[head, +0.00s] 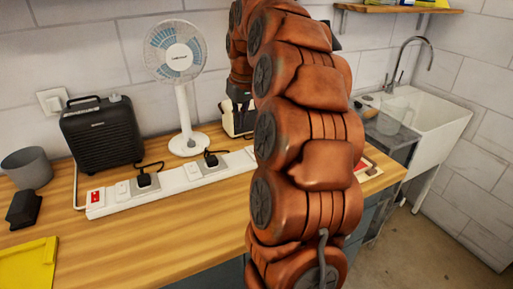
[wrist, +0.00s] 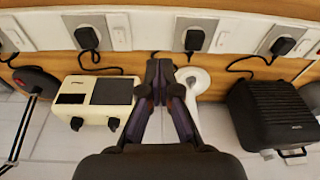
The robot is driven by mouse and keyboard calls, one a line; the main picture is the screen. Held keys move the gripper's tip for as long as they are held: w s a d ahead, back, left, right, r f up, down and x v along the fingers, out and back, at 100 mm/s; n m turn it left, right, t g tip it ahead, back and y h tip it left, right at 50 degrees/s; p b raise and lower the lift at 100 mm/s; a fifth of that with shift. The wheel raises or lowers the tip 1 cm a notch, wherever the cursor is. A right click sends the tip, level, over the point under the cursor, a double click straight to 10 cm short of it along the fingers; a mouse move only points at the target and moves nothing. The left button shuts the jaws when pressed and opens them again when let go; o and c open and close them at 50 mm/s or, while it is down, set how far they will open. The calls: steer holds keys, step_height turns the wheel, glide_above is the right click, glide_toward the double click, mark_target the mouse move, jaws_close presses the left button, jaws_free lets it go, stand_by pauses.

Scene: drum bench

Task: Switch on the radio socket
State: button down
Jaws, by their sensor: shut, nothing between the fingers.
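The long white power strip (head: 172,182) lies along the bench, with a white rocker switch beside each socket. In the wrist view, the cream radio (wrist: 103,102) with dark panels and two knobs is at the left. A cord runs from near the radio to a black plug (wrist: 88,37) in the strip. The white switch (wrist: 119,32) is just right of that plug; I cannot tell its position. My gripper (wrist: 159,70) is shut and empty, between the radio and the fan base, short of the strip in the picture. In the head view my arm hides that part of the strip.
The white fan (head: 181,85) and black heater (head: 102,132) stand behind the strip. Other plugs (wrist: 194,38) sit along it. A red switch (head: 96,197) is at its left end.

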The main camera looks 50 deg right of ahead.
steer(key=d+m, duration=0.1)
steer(key=d, duration=0.6)
steer(key=shift+d+r+h, duration=0.15)
steer(key=shift+d+h, duration=0.15)
steer(key=shift+d, duration=0.1)
steer(key=shift+s, duration=0.1)
steer(key=p+x, duration=0.1)
steer(key=x, duration=0.3)
steer(key=p+x, duration=0.1)
steer(key=x, duration=0.7)
steer(key=shift+s+a+f+p, duration=0.2)
steer(key=shift+s+f+p, duration=0.05)
steer(key=shift+f+p, duration=0.15)
steer(key=shift+f, duration=0.6)
steer(key=shift+f, duration=0.1)
